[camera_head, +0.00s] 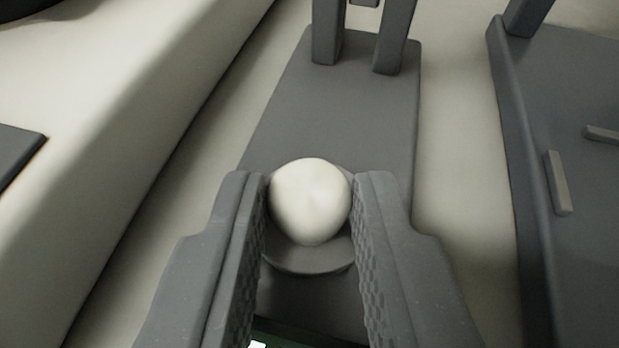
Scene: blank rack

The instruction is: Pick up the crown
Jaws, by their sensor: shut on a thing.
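The crown (310,200) is a small, smooth, cream-white rounded piece in the middle of the head camera view. My gripper (311,195) has one textured finger on each side of it and is shut on the crown. A round grey disc-like holder (308,262) shows directly below the crown. I cannot tell whether the crown still touches it. The crown's underside is hidden.
A long grey plate (335,110) lies beyond and under the crown, with two upright grey posts (360,40) at its far end. A dark grey panel (580,180) with raised bars stands at the right. A pale sloping surface (110,140) fills the left.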

